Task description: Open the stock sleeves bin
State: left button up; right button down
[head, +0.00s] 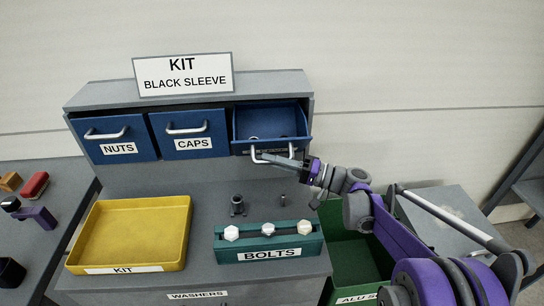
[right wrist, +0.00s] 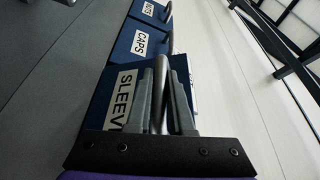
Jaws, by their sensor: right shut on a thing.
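The stock sleeves bin (head: 270,122) is the blue right-hand drawer of the grey cabinet. It is pulled forward, and its open top shows a few small dark items inside. Its label (right wrist: 121,95) reads "SLEEV" in the right wrist view, with the rest hidden by my finger. My right gripper (head: 272,158) is at the drawer's front, shut on its pale bar handle (head: 257,155). In the right wrist view the handle (right wrist: 160,85) stands between the two fingers (right wrist: 163,105). My left gripper is not in view.
The NUTS bin (head: 130,131) and CAPS bin (head: 206,129) are shut beside it. Below are a yellow KIT tray (head: 128,202), a green BOLTS holder (head: 305,237), a dark fitting (head: 237,204) and a small pin (head: 283,199). A green bin (head: 350,255) stands right.

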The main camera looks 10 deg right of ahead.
jog(key=shift+s+f+b, duration=0.25)
jog(key=shift+f, duration=0.25)
jog(key=shift+s+f+b, duration=0.2)
jog(key=shift+s+f, duration=0.05)
jog(key=shift+f, duration=0.2)
jog(key=c, duration=0.8)
grip_release()
jog(key=shift+f, duration=0.1)
jog(key=v, duration=1.1)
jog(key=shift+b, duration=0.45)
jog(key=shift+a, duration=0.1)
